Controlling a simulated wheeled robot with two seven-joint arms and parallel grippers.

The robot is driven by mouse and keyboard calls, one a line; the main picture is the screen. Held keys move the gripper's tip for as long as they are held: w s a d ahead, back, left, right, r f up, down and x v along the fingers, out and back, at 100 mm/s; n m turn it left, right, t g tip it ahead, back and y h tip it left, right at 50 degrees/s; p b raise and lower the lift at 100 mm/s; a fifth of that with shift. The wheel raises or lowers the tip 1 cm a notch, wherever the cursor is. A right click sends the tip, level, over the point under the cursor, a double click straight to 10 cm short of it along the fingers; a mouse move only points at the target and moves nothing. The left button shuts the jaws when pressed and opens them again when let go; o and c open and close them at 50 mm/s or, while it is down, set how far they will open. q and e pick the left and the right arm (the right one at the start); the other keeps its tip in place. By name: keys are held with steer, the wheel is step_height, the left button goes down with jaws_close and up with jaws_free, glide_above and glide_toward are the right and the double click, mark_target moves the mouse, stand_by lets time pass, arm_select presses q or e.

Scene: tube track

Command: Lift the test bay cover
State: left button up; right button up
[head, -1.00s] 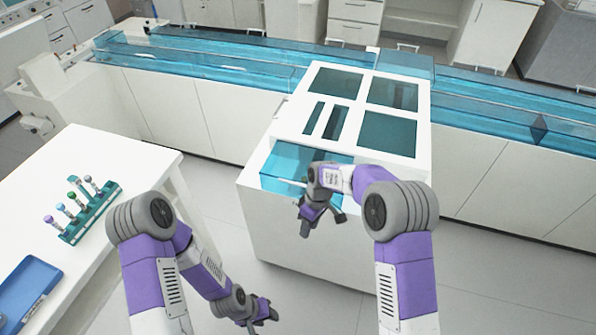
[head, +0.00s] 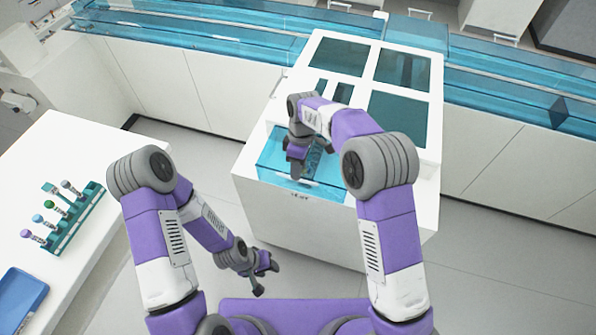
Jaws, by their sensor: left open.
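The test bay cover (head: 272,158) is a clear blue panel at the front of the white cabinet, with a pale strip along its lower front edge. It looks closed. My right gripper (head: 308,166) points down over the cover's middle and hides part of it. I cannot tell whether its fingers touch the cover or hold anything. My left gripper (head: 263,283) is open and empty, low in front of the cabinet and well apart from the cover.
The white cabinet (head: 275,220) has several dark panels on top, behind the cover. A blue clear track (head: 210,48) runs along the back. On the left, a white table (head: 60,150) holds a teal rack (head: 75,228) of several tubes and a blue tray (head: 22,300). The floor between is clear.

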steer(key=shift+s+a+f, duration=0.1)
steer(key=shift+s+f, duration=0.1)
steer(key=shift+f, duration=1.25)
jaws_close()
